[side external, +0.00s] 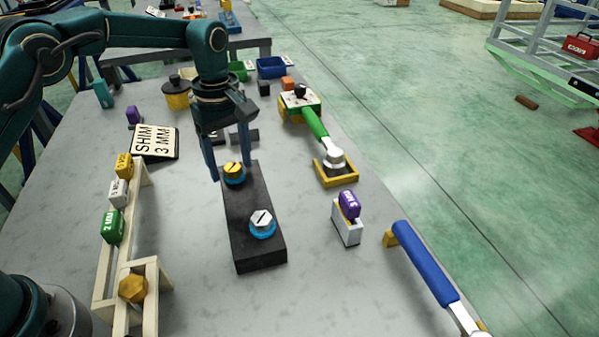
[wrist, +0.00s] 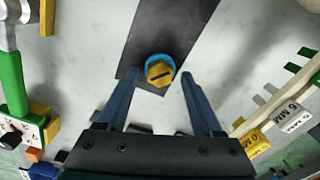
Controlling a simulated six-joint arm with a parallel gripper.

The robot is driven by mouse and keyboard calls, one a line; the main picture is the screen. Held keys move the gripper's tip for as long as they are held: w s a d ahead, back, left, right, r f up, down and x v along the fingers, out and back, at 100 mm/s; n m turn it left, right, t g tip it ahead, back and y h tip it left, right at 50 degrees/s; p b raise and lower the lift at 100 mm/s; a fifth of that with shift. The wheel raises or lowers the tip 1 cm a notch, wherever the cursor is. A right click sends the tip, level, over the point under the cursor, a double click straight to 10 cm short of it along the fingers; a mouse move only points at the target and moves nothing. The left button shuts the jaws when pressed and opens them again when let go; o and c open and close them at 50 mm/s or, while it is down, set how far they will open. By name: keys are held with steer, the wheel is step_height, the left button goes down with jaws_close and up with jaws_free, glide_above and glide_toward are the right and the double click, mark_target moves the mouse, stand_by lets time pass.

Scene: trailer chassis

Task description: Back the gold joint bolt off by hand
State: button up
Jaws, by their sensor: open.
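The gold joint bolt (side external: 233,169) has a hex head with a dark slot. It sits on a blue ring (side external: 236,181) at the far end of a black block (side external: 239,219). In the wrist view the gold bolt (wrist: 159,72) lies just beyond and between my fingertips. My gripper (side external: 230,165) points down over that end of the block, with its two blue fingers spread on either side of the bolt. In the wrist view my gripper (wrist: 156,78) is open and empty, with a gap on both sides of the bolt head.
A silver bolt (side external: 262,221) on a blue ring stands at the block's near end. A wooden rack (side external: 103,262) with marked shims is at left. A green-handled wrench (side external: 317,128), a purple-topped grey holder (side external: 347,223) and a blue-handled tool (side external: 424,263) lie right.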

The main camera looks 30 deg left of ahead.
mark_target(231, 165)
steer(key=shift+r, duration=2.4)
steer(key=shift+w+r, duration=0.1)
steer(key=shift+r, duration=0.25)
steer(key=s+a+r+m+t, duration=0.2)
steer(key=s+r+m+t, duration=0.15)
steer(key=s+r, duration=0.8)
steer(key=s+f+m+t, duration=0.2)
steer(key=s+f+m, duration=0.4)
steer(key=s+m, duration=0.3)
steer(key=shift+s+a+f, duration=0.15)
steer(key=shift+s+a, duration=0.05)
steer(key=shift+s, duration=0.45)
